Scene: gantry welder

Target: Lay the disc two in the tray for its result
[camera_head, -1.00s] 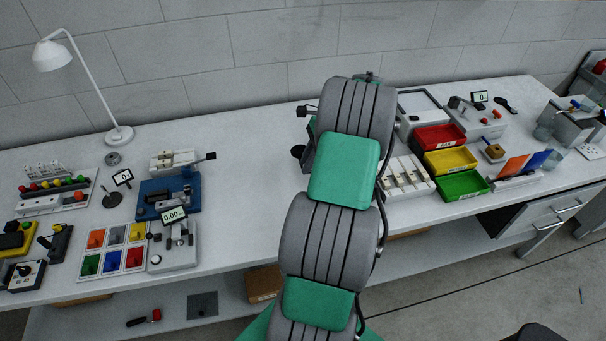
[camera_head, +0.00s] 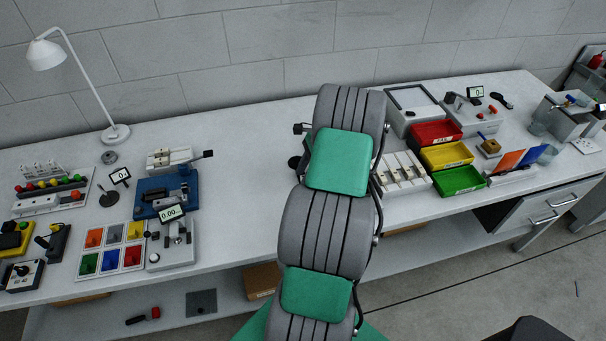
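Three open trays stand side by side on the right of the bench: a red tray (camera_head: 435,132), a yellow tray (camera_head: 446,156) and a green tray (camera_head: 459,181). Their front labels are too small to read for sure. I cannot pick out disc two. A gauge stand with a display reading 0.00 (camera_head: 172,212) stands left of my arm. My grey and green arm rises through the middle of the picture and bends away over the bench. My gripper's fingers are hidden behind it, and so is whatever they may hold.
A white lamp (camera_head: 116,133), a blue fixture (camera_head: 166,195) and a board of coloured squares (camera_head: 112,247) stand on the left. A white slotted rack (camera_head: 403,174) lies between my arm and the trays. Bare bench (camera_head: 245,165) shows left of my arm.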

